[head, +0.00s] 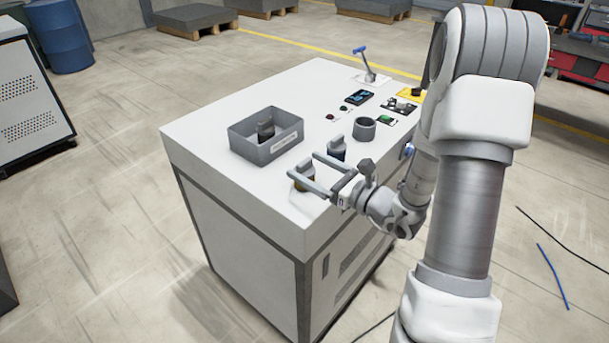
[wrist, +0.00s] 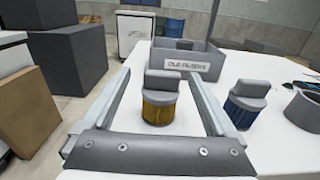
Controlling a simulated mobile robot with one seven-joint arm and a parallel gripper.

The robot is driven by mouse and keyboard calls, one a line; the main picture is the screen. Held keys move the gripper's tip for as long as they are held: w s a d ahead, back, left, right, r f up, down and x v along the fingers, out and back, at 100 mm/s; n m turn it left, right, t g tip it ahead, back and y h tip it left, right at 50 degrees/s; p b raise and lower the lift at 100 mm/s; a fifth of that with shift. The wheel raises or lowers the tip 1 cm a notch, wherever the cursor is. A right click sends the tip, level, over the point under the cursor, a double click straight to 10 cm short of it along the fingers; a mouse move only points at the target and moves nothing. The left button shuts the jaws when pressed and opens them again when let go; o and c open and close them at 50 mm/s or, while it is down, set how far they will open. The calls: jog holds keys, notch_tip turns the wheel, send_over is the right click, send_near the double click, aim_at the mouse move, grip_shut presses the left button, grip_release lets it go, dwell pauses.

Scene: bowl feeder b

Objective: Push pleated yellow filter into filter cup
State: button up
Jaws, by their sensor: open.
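The pleated yellow filter (wrist: 158,107) stands upright on the white cabinet top, with a grey tab handle on its cap. In the head view the yellow filter (head: 303,182) is at the near edge, partly hidden by a finger. My gripper (head: 305,171) is open, with its two fingers on either side of the yellow filter. In the wrist view my gripper (wrist: 158,80) shows the filter between the fingers, apart from both. The filter cup is probably the round grey cup (head: 364,128) on the cabinet top. It is cut off at the right in the wrist view (wrist: 304,108).
A blue pleated filter (wrist: 243,105) stands right of my gripper, close to the right finger. A grey bin labelled "OLD FILTERS" (head: 252,147) sits behind, with a dark filter inside. Buttons, a phone-like display (head: 358,97) and a blue-handled lever (head: 367,65) are farther back.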

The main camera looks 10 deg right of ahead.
aim_at(302, 162)
jog(key=x, duration=0.5)
jog(key=shift+w+f, duration=0.1)
jog(key=shift+w, duration=0.1)
grip_shut()
